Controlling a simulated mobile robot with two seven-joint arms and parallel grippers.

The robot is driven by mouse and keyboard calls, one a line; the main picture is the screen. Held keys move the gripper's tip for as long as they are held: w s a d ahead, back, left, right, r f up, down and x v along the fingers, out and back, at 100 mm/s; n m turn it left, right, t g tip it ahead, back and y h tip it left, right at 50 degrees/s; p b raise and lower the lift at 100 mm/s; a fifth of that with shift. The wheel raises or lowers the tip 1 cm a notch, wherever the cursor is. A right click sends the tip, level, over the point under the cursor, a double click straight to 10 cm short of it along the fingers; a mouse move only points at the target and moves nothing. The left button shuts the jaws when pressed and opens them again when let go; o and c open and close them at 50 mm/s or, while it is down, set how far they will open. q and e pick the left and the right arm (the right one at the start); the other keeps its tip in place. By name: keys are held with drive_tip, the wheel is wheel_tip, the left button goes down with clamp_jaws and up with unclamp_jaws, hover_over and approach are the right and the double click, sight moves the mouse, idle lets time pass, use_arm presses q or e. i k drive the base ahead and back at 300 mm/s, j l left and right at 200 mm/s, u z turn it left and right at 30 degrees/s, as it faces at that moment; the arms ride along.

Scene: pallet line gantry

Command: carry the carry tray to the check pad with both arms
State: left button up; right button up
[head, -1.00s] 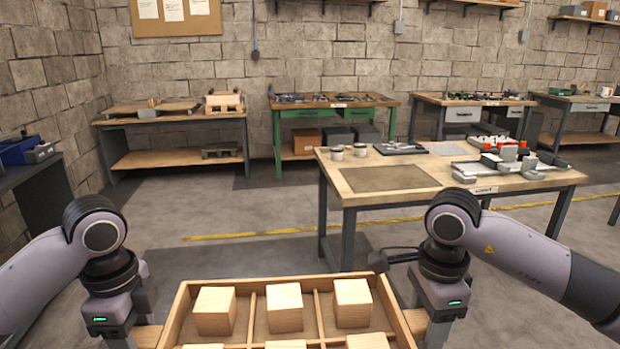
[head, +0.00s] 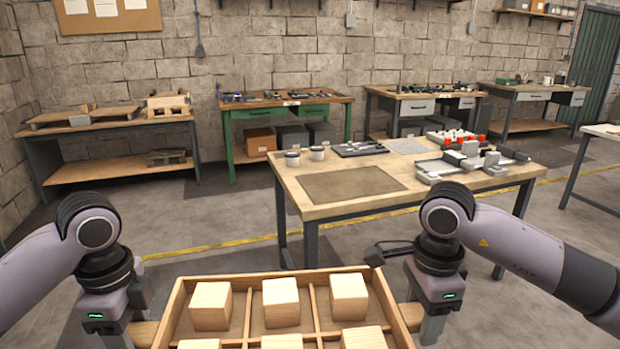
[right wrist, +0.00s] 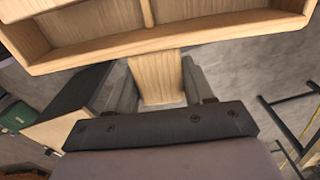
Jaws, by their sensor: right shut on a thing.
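The carry tray (head: 262,271) is a wooden box with thin dividers and several pale wooden cubes (head: 281,302) in its compartments. It is level in front of me, its near part cut off by the picture's lower edge. My right gripper (head: 430,328) is shut on the tray's right handle, and the right wrist view shows this handle (right wrist: 157,78) between the fingers. My left gripper (head: 118,335) is at the left handle (head: 145,332), its fingertips mostly out of the picture. A flat brown pad (head: 352,184), seemingly the check pad, lies bare on the wooden table ahead.
Open floor lies before the table. Benches line the back wall.

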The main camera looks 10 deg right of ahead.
sight(350, 183)
drive_tip(key=i+z, duration=0.35)
drive_tip(key=i, duration=0.15)
drive_tip(key=i+z, duration=0.4)
drive_tip(key=i+j+z, duration=0.1)
drive_tip(key=i+z, duration=0.35)
drive_tip(key=i, duration=0.65)
drive_tip(key=i+l+u, duration=0.15)
drive_tip(key=i, duration=0.45)
drive_tip(key=i+j+u, duration=0.1)
drive_tip(key=i+u, duration=0.75)
drive_tip(key=u, duration=0.55)
drive_tip(key=l, duration=0.1)
